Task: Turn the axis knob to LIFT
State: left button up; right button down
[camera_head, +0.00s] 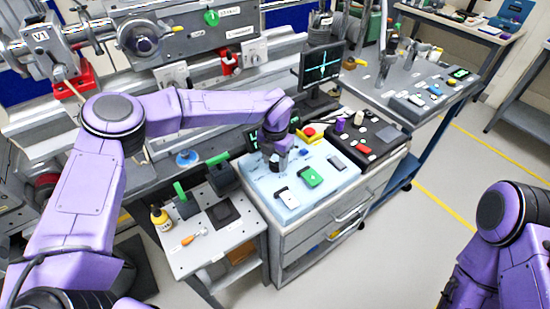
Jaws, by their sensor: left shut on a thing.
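A pale blue control panel (262,184) lies on top of the drawer cabinet in the middle of the view. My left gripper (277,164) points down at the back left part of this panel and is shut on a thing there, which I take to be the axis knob. The knob and its labels are hidden by the gripper, so I cannot read which setting it points to. My right arm shows at the lower right, but its gripper is out of view.
A monitor (322,66) stands behind. A small cart (190,258) with a yellow bottle (161,218) is at left.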

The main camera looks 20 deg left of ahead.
aim_at(275, 163)
dwell(0.5)
pick_arm(q)
jog(key=o, duration=1.1)
jog(key=shift+c, duration=0.2)
jog(key=shift+r, duration=0.1)
notch_tip(275, 163, up, 10)
jog(key=b, duration=0.2)
jog(key=shift+r, duration=0.2)
